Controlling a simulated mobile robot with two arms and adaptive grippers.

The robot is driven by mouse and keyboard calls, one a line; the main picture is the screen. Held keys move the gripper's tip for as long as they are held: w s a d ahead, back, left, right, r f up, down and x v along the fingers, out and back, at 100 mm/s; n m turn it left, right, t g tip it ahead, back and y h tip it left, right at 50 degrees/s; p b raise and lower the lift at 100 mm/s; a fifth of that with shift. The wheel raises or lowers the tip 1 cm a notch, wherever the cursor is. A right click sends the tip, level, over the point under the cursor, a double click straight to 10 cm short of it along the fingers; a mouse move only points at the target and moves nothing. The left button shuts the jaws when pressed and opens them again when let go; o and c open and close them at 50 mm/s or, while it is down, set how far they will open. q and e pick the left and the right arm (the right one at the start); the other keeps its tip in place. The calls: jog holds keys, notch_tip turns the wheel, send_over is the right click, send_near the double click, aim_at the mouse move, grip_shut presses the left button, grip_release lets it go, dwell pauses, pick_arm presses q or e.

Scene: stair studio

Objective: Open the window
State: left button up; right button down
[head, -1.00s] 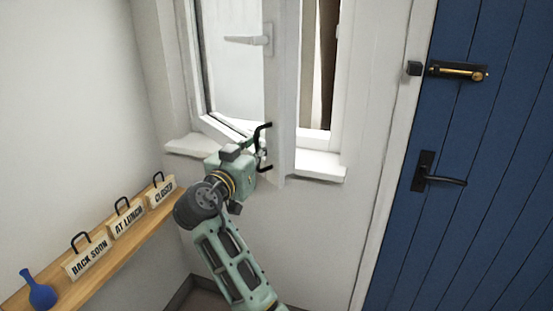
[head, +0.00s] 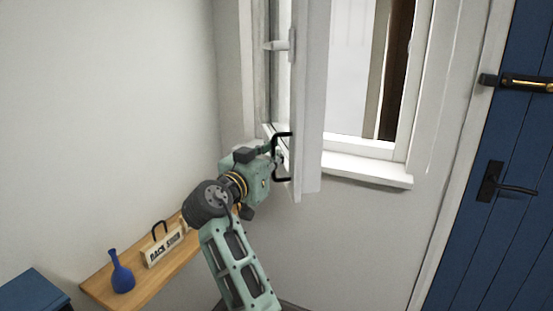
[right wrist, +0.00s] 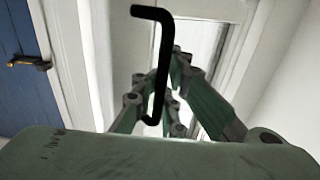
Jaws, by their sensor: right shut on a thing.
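The white window sash (head: 312,110) stands swung out into the room, seen nearly edge-on, with a clear gap to its right. A black bar handle (head: 284,134) is fixed low on the sash; it also shows up close in the right wrist view (right wrist: 162,62). My right gripper (head: 278,157) is shut on this handle, coming from the left. Its green fingers partly hide behind the handle in the right wrist view (right wrist: 170,88). A white lever latch (head: 279,45) sits higher on the sash. My left gripper is not in view.
The white sill (head: 368,168) lies under the opening. A blue door (head: 520,235) with a black lever (head: 495,186) is at the right. A wooden shelf (head: 147,290) at the lower left holds a blue vase (head: 121,274) and a sign (head: 164,251), close to my arm.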

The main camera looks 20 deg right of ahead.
jog(key=shift+f, duration=0.3)
jog(key=c, duration=2.3)
grip_release()
jog(key=o, duration=0.5)
jog(key=shift+s+r, duration=0.25)
jog(key=shift+c, duration=0.2)
jog(key=shift+w, duration=0.1)
